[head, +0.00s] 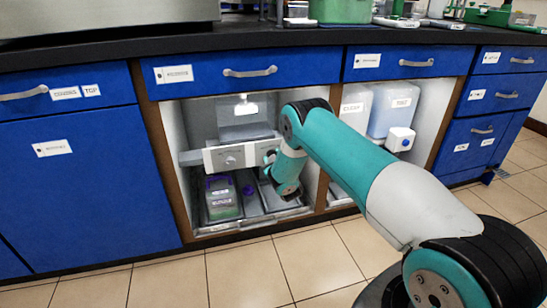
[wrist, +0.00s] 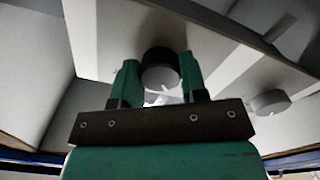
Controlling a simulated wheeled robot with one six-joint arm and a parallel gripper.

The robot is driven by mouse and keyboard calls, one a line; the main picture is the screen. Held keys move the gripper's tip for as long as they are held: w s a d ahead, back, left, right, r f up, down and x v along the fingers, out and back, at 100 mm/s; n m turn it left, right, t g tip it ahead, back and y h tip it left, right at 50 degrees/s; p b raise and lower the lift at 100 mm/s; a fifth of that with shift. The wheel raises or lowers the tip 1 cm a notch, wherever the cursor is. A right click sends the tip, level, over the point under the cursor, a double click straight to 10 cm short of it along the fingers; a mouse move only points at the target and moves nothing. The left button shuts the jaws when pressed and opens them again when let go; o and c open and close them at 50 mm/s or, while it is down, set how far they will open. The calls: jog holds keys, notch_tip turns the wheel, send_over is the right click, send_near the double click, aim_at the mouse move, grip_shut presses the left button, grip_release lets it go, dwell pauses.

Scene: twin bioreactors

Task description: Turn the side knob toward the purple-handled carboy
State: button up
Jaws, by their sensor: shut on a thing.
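My gripper (wrist: 158,78) is shut on a round dark knob (wrist: 160,66) with a paler grey face, one teal finger on each side. The knob sits on a pale panel, which in the head view is the white front panel (head: 213,159) inside the open cabinet bay. In the head view my gripper (head: 270,157) is at the panel's right part, and my wrist hides the held knob. The purple-handled carboy (head: 221,200), clear with green contents and a label, stands below and left of my gripper on the bay floor.
A second knob (wrist: 269,102) is to the right in the wrist view. A grey tray (head: 283,203) lies right of the carboy. Wooden bay edges and blue drawers surround the opening. White containers (head: 391,110) stand in the right bay.

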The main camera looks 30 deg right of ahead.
jog(key=shift+r+n, duration=0.1)
jog(key=shift+n, duration=0.4)
jog(key=o, duration=0.9)
jog(key=shift+s, duration=0.1)
